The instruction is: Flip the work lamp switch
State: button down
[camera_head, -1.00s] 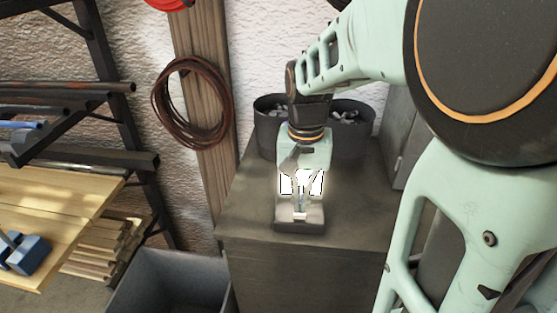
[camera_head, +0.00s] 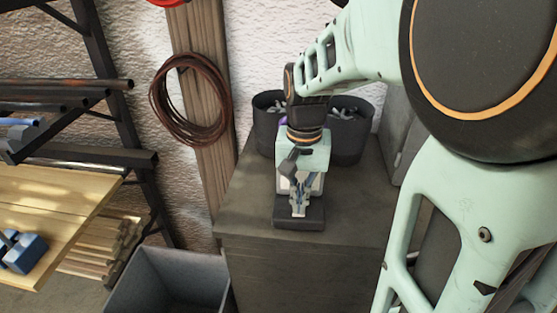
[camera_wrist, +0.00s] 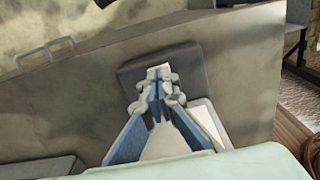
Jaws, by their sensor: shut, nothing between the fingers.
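The work lamp stands on the cabinet top, with a dark base (camera_head: 312,224) and a pale panel (camera_head: 317,184) that is not glowing. In the wrist view its dark base (camera_wrist: 132,72) and pale panel (camera_wrist: 211,122) show beside the fingers. My gripper (camera_head: 298,210) is shut and empty, pointing down in front of the panel. Its fingertips (camera_wrist: 156,76) are over the base, at or very near a small white part that may be the switch. The fingers mostly hide the switch, so I cannot tell its position or whether they touch it.
The cabinet top (camera_head: 360,205) is clear around the lamp. Two dark buckets (camera_head: 351,145) stand behind it. An open grey bin (camera_head: 170,283) is on the floor at left, near a rack with pipes and boards. A cable coil (camera_head: 190,100) hangs on a post.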

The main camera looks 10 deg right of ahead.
jog(key=shift+r+p, duration=2.9)
jog(key=shift+r, duration=0.65)
jog(key=shift+f, duration=0.1)
